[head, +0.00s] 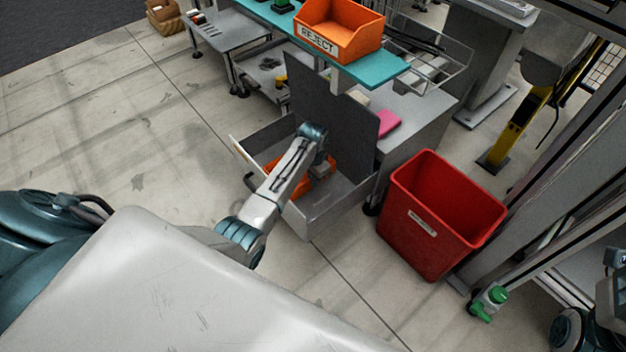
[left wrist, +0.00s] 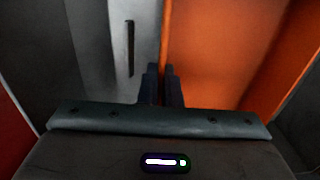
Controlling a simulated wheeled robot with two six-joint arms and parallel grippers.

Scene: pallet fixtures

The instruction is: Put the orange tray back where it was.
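The orange tray (head: 321,184) sits inside an open grey drawer (head: 333,205) under the bench, partly covered by my left arm. My left gripper (left wrist: 161,84) reaches down into the drawer. In the left wrist view its two dark fingers are close together on either side of the upright edge of the tray's orange wall (left wrist: 222,45), and they look closed on it. The fingertips are hidden in the head view. My right gripper does not show; only parts of my right arm are at the lower right.
A dark upright panel (head: 330,105) stands at the drawer's back. A red bin (head: 440,215) stands to the right of the drawer. An orange REJECT bin (head: 345,32) sits on the teal shelf (head: 385,72) above. The floor left of the drawer is clear.

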